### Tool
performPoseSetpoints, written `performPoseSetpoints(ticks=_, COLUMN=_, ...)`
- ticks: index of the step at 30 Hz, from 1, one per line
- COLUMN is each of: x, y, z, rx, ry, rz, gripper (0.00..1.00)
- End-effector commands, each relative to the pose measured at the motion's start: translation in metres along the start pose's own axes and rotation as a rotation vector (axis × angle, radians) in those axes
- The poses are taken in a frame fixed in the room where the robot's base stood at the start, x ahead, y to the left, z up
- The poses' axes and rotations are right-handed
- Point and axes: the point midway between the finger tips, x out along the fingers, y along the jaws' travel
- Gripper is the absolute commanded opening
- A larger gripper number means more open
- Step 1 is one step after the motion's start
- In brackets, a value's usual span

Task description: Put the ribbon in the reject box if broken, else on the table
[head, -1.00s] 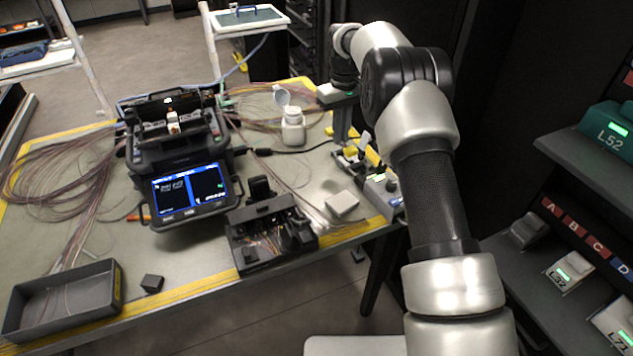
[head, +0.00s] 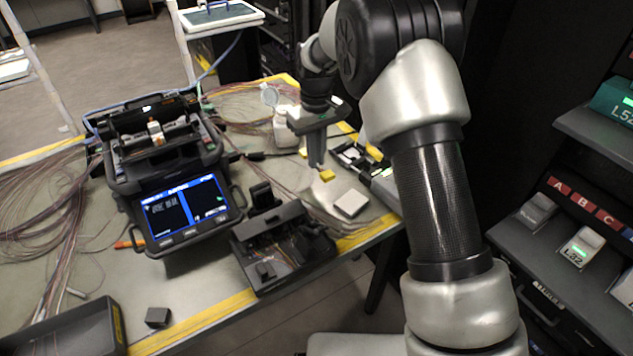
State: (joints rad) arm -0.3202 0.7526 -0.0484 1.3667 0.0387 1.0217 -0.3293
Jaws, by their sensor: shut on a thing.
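My gripper (head: 318,168), with yellow fingertips, is shut just above the table, left of the small black-and-white device. The ribbon between its fingertips is too thin to make out, so I cannot tell whether it is broken. An open dark grey box (head: 112,325), which looks like the reject box, stands at the table's front left, partly cut off by the frame. The table (head: 200,285) has a grey top with yellow edging.
A fusion splicer (head: 160,150) with a lit screen stands mid-table. In front of my gripper are a black fibre holder tray (head: 285,250) and a pale block (head: 351,204). A white bottle (head: 286,125) stands behind. Loose fibres cover the left; a small dark block (head: 157,317) lies by the box.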

Motion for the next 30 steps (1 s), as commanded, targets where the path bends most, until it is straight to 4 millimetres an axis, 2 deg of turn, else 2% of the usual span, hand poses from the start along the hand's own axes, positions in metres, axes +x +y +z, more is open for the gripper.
performPoseSetpoints(ticks=1, x=0.013, y=0.000, z=0.001, rx=0.000, ry=-0.005, rz=-0.001, gripper=0.00)
performPoseSetpoints(ticks=3, x=0.023, y=0.000, z=0.001, rx=0.000, ry=-0.003, rz=-0.001, gripper=0.00)
performPoseSetpoints(ticks=8, x=0.037, y=0.000, z=0.000, rx=0.000, ry=-0.001, rz=-0.001, gripper=0.00)
performPoseSetpoints(ticks=15, x=0.075, y=0.000, z=0.001, rx=-0.001, ry=-0.002, rz=0.000, gripper=0.00)
performPoseSetpoints(ticks=27, x=0.081, y=0.000, z=0.000, rx=0.000, ry=-0.001, rz=0.000, gripper=0.00)
performPoseSetpoints(ticks=28, x=0.081, y=0.000, z=0.000, rx=0.000, ry=-0.001, rz=0.000, gripper=0.10)
performPoseSetpoints(ticks=30, x=0.080, y=0.000, z=0.000, rx=0.000, ry=-0.001, rz=0.000, gripper=0.22)
